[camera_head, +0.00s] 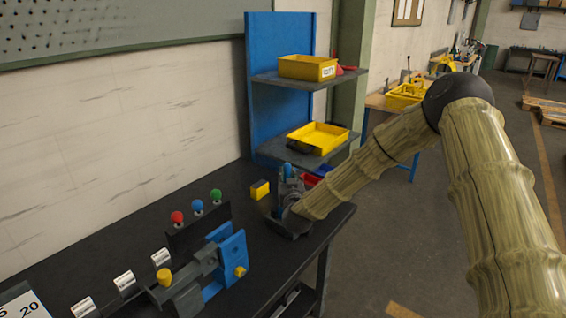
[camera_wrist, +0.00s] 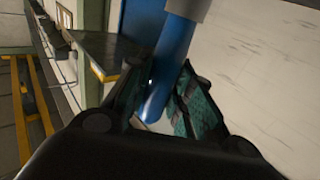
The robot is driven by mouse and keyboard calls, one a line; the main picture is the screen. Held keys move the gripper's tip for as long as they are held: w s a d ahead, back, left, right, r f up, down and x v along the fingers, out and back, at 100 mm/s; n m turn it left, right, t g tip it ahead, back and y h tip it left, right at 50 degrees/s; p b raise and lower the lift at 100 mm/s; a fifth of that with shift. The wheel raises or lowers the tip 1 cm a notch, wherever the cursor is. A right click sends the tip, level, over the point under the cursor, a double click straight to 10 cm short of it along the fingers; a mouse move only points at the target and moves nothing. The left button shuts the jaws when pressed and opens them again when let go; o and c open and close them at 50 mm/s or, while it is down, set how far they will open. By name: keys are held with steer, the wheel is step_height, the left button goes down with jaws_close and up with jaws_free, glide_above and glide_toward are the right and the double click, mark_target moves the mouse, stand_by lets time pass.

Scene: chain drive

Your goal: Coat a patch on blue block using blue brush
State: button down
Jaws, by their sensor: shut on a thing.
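My gripper (camera_head: 290,190) is low over the right part of the dark bench in the head view. In the wrist view, its fingers (camera_wrist: 158,95) are closed around a blue rod-like handle with a grey collar, which I take for the blue brush (camera_wrist: 168,65). A small blue end (camera_head: 287,169) shows above my gripper in the head view; the bristles cannot be made out. The blue block (camera_head: 232,258), with a yellow knob on its side, stands on the bench to the left of my gripper, apart from it. Its coated patch, if any, cannot be told.
A dark stand carries red (camera_head: 177,217), blue (camera_head: 198,206) and green (camera_head: 216,194) balls behind the block. A yellow-and-black block (camera_head: 260,190) lies close to my gripper. Shelves with yellow trays (camera_head: 318,138) rise behind. White labelled cylinders (camera_head: 124,281) stand at the left.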

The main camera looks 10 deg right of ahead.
step_height(320, 180, up, 8)
steer(key=s+a+p, duration=0.1)
steer(key=a+p, duration=0.1)
steer(key=shift+s+p, duration=0.3)
steer(key=shift+p, duration=0.1)
